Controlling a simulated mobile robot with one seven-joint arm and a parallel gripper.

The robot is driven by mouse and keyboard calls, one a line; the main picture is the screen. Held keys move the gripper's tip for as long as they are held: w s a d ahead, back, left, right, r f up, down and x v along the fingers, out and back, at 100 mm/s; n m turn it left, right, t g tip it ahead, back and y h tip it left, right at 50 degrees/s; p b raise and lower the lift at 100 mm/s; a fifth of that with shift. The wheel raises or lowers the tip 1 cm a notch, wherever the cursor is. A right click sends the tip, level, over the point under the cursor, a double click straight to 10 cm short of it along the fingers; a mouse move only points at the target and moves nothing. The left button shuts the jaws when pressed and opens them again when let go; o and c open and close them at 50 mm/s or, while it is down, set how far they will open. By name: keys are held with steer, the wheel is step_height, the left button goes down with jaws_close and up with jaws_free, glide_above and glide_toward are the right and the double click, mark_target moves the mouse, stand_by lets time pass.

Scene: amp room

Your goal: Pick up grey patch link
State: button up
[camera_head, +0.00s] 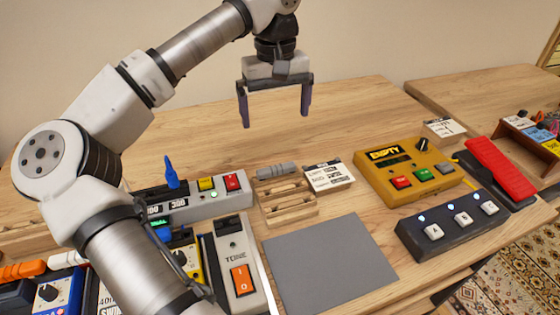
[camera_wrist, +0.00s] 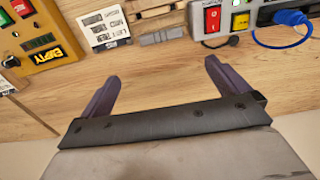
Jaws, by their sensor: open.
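The grey patch link (camera_head: 277,170) is a short grey bar lying across the back of a slotted wooden rack (camera_head: 290,211). In the wrist view the grey link (camera_wrist: 162,35) shows at the top, on the rack's near edge. My gripper (camera_head: 275,119) is open and empty, fingers pointing down, held above the table behind the rack and apart from the link. In the wrist view its two purple fingers (camera_wrist: 160,85) are spread with bare wood between them.
A printed card (camera_head: 329,177) stands right of the rack, and a yellow box (camera_head: 408,172) beyond it. A switch box (camera_head: 200,196) with a blue plug (camera_head: 171,172) is left. A grey mat (camera_head: 330,262) lies in front. The table behind is clear.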

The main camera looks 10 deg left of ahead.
glide_above(276, 167)
steer(key=f, duration=0.8)
steer(key=shift+w, duration=0.3)
steer(key=shift+s+f+p, duration=0.15)
steer(key=shift+f+p, duration=0.2)
steer(key=shift+f, duration=1)
steer(key=shift+s+f+p, duration=0.15)
steer(key=shift+f+p, duration=0.15)
steer(key=shift+f, duration=1)
steer(key=c, duration=0.8)
steer(key=shift+c, duration=0.4)
steer(key=shift+r, duration=0.15)
